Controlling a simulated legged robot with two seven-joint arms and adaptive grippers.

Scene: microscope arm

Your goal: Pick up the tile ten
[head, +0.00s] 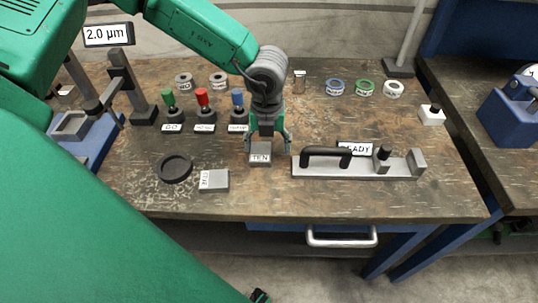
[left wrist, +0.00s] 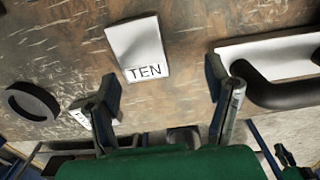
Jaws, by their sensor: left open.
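The tile ten (head: 260,157) is a small grey block with a white label reading TEN, lying on the workbench. In the left wrist view the tile (left wrist: 138,48) lies ahead of and between the two fingers. My left gripper (head: 268,145) points down above it, with its fingers spread and nothing between them in the wrist view (left wrist: 165,88). The head view does not show clearly how high the fingertips are. My right gripper cannot be made out.
Another labelled tile (head: 214,181) and a black ring dish (head: 174,168) lie to the left. A grey fixture with a black handle (head: 325,152) stands close on the right. Red, green and blue knobbed pieces (head: 204,108) stand behind left. The bench front (head: 270,205) is clear.

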